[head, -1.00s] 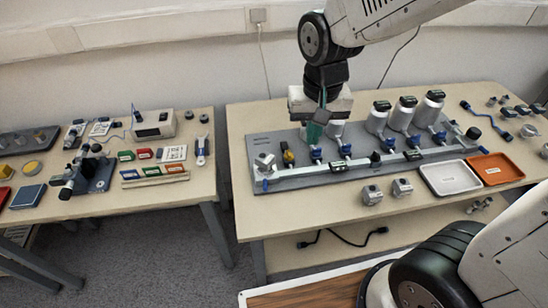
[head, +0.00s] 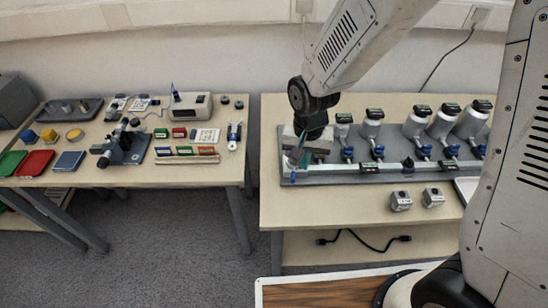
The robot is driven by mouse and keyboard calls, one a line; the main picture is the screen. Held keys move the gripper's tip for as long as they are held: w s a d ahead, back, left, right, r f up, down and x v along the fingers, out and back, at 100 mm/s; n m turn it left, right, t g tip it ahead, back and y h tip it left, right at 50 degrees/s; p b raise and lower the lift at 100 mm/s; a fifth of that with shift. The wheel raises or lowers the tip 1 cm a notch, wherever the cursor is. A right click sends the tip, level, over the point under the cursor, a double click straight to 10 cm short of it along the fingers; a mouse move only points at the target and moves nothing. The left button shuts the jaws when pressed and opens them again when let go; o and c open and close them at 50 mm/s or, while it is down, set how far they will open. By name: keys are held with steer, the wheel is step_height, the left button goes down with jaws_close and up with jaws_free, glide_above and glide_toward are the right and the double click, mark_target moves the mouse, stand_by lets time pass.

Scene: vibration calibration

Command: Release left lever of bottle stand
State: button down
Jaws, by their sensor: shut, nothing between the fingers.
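The bottle stand is a long grey plate (head: 345,178) on the right table, carrying a pale rail and a row of metal bottles (head: 371,127) with dark caps and blue valves (head: 348,153). A small blue lever (head: 293,177) shows at the stand's left end. My gripper (head: 302,160) points down over that left end, just above and beside the blue lever. It is shut and empty. Its body hides the fitting there, and I cannot tell whether the fingertips touch the lever.
Two small grey blocks (head: 401,201) sit in front of the stand. A white tray (head: 466,188) is partly hidden behind my arm. The left table holds a microscope-like device (head: 124,148), a meter box (head: 190,106) and coloured trays (head: 35,163). A floor gap separates the tables.

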mark_target(293, 178)
steer(key=shift+f, duration=2.7)
steer(key=a+m, duration=0.2)
steer(key=m, duration=0.2)
steer(key=shift+a, duration=0.2)
steer(key=a+m, duration=0.1)
steer(key=m, duration=0.1)
steer(key=w+a+m, duration=0.1)
steer(key=shift+a+m, duration=0.1)
steer(key=shift+m, duration=0.3)
steer(key=m, duration=0.1)
steer(key=w+a+m, duration=0.1)
steer(key=m, duration=0.1)
steer(key=w+a+m, duration=0.1)
steer(key=m, duration=0.1)
steer(key=w+m, duration=0.1)
steer(key=a+m, duration=0.1)
steer(key=m, duration=0.1)
steer(key=shift+w, duration=0.35)
step_height(293, 178, up, 7)
steer(key=shift+r, duration=0.1)
